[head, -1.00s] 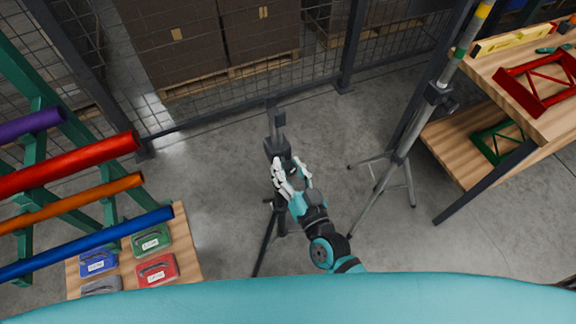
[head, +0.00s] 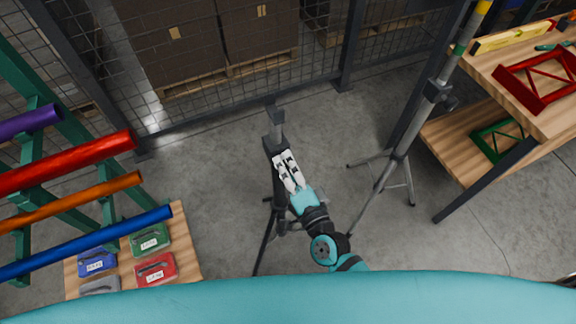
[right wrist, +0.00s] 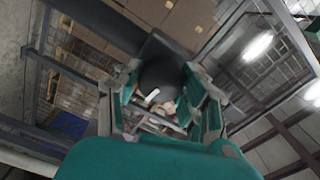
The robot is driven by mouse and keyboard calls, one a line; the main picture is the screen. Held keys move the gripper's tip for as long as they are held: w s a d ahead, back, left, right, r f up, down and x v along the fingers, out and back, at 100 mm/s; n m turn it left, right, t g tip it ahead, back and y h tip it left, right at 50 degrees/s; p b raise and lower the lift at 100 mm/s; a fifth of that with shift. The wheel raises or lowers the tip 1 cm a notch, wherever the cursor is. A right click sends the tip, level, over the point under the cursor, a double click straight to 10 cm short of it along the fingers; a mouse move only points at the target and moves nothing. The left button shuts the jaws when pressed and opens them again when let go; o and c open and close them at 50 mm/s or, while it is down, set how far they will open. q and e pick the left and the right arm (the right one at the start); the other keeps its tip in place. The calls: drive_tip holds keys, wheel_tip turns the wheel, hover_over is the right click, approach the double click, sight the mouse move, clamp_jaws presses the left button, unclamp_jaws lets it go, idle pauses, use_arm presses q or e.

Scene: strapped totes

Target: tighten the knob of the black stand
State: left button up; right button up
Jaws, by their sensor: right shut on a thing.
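The black stand (head: 276,136) stands upright on the floor in the middle of the head view, its tripod legs spread below. My right gripper (head: 286,163) is at the stand's collar, and its white fingers cover the knob in that view. In the right wrist view the dark round knob (right wrist: 161,74) sits between the fingers of my right gripper (right wrist: 163,100), which is shut on it. The black post of the stand shows just behind the knob. My left gripper is not in view.
A grey tripod stand (head: 402,145) with a tall pole is to the right, beside a wooden workbench (head: 545,115) holding a red frame. A rack with coloured tubes (head: 70,165) and a board of small cases (head: 185,240) are at left. A mesh fence (head: 240,105) runs behind.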

drive_tip(key=m+b, duration=0.1)
drive_tip(key=m, duration=0.2)
drive_tip(key=shift+f+m, duration=0.1)
drive_tip(key=shift+m, duration=0.3)
drive_tip(key=m+b, duration=0.1)
drive_tip(key=m, duration=0.3)
drive_tip(key=shift+f+m, duration=0.1)
drive_tip(key=shift+m, duration=0.2)
drive_tip(key=m+b, duration=0.1)
drive_tip(key=m, duration=0.2)
drive_tip(key=shift+f, duration=0.1)
drive_tip(key=shift+m+b, duration=0.65)
drive_tip(key=shift+m, duration=1.15)
drive_tip(key=o, duration=1.2)
drive_tip(key=shift+s, duration=0.1)
